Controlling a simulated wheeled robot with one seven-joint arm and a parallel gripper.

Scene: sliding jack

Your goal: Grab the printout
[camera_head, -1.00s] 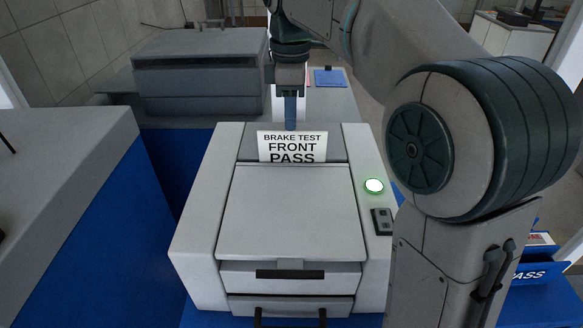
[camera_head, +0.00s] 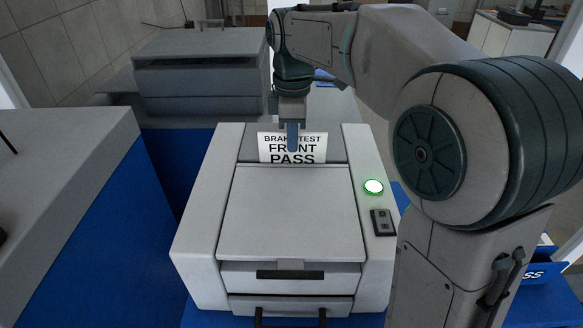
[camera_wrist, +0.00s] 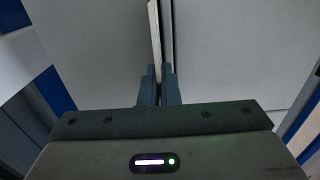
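The printout (camera_head: 295,150), a white sheet reading "BRAKE TEST FRONT PASS", stands up out of the slot at the back of a light grey printer (camera_head: 290,210). In the wrist view the printout (camera_wrist: 154,30) shows as a thin pale edge running toward my fingertips. My gripper (camera_head: 292,146) points down at the top of the sheet. One blue-grey finger is in front of the sheet and covers part of its lettering; the other finger is hidden there. In the wrist view my gripper (camera_wrist: 159,72) has its fingers a narrow gap apart, with the sheet's edge at that gap.
A dark grey machine (camera_head: 200,75) stands behind left. A grey-topped blue cabinet (camera_head: 60,190) is at left. A blue tray (camera_head: 540,272) is at lower right.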

